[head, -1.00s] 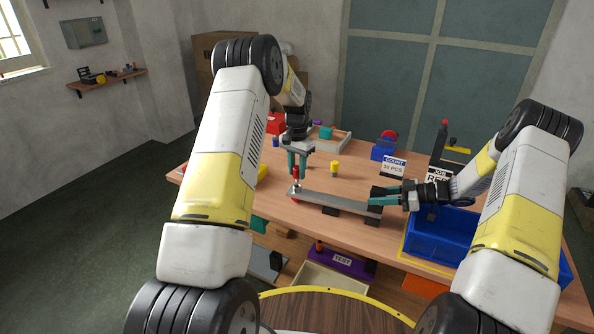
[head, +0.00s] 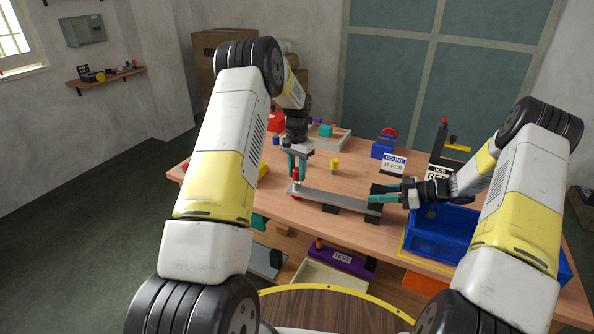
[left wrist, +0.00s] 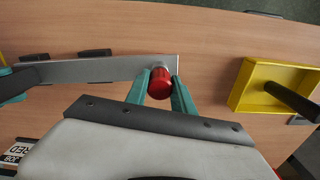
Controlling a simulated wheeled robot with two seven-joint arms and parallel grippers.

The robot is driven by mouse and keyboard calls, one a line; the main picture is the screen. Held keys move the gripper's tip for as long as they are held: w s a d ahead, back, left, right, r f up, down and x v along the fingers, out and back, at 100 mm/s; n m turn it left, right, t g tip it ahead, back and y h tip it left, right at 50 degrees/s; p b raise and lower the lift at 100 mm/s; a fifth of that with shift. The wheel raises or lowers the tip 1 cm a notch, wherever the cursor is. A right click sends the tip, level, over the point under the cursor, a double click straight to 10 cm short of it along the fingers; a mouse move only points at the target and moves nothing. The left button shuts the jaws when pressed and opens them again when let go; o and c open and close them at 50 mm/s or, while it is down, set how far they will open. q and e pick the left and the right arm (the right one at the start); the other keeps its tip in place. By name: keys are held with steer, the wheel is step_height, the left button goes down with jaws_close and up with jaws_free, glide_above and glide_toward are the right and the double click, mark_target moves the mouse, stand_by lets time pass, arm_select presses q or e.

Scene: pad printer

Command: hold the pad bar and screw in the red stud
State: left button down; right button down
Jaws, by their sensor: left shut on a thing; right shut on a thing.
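The pad bar (head: 327,199) is a flat grey metal bar lying raised on dark supports near the front of the bench. My right gripper (head: 380,195) is shut on its right end. The red stud (left wrist: 160,83) is between the teal fingertips of my left gripper (left wrist: 160,100) in the left wrist view, at the end of the bar. In the head view my left gripper (head: 297,168) points down and is shut on the stud, which stands upright over the bar's left end. Whether its thread is in the bar is hidden.
A blue bin (head: 440,232) stands at the right, below my right arm. A yellow tray (left wrist: 262,86) lies beyond the bar's end. A small yellow piece (head: 335,164) and a COUNT sign (head: 393,164) stand behind the bar. The bench between them is clear.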

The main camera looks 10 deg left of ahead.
arm_select(q)
steer(key=shift+f, duration=0.75)
stand_by(0.3)
steer(key=c, duration=1.3)
jaws_free()
steer(key=n, duration=0.6)
steer(key=shift+n, duration=0.4)
steer(key=n, duration=0.5)
steer(key=shift+n, duration=0.4)
jaws_close()
